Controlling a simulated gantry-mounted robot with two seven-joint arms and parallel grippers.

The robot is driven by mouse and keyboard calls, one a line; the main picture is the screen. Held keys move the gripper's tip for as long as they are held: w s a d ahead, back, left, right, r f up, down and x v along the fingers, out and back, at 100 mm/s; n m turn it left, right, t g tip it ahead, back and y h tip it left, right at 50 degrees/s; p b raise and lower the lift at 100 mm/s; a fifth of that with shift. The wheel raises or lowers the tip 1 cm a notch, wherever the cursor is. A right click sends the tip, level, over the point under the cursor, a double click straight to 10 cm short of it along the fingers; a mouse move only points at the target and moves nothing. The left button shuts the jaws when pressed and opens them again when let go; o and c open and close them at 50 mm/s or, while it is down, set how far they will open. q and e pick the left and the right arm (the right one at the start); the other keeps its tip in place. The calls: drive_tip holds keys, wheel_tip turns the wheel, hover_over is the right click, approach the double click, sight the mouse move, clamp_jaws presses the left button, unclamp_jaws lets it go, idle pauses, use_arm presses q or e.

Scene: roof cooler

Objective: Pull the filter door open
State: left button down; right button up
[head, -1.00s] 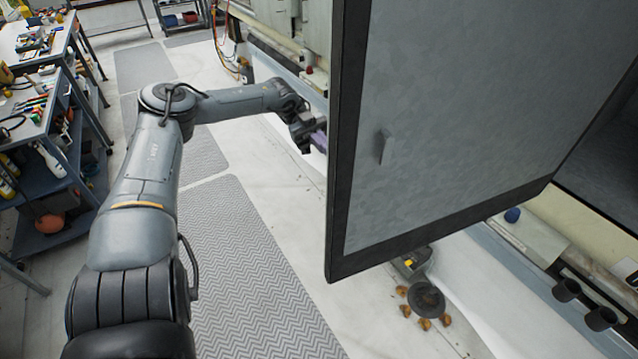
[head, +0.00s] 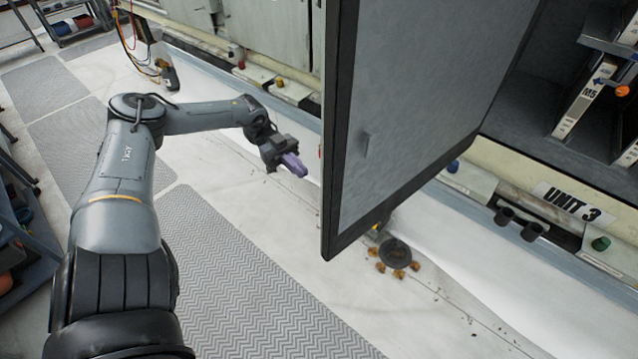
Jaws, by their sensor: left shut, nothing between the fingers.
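The filter door (head: 430,100) is a large grey panel with a dark edge in the middle of the head view. It stands swung out from the cabinet, and the dark cabinet interior (head: 520,105) shows to its right. My left gripper (head: 298,168) has purple fingers, is shut and empty, and is left of the door's free edge with a small gap in the picture. The door's far face is hidden. My right gripper is not in view.
Inside the cabinet, filter units (head: 583,98) stand at the right. A "UNIT 3" label (head: 573,204) is on the ledge below. A dark round object (head: 396,253) and several brown lumps (head: 399,274) lie on the floor under the door. Grey mats (head: 225,265) cover the walkway.

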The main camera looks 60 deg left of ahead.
use_arm(q)
drive_tip(key=x, duration=0.8)
drive_tip(key=shift+d, duration=0.15)
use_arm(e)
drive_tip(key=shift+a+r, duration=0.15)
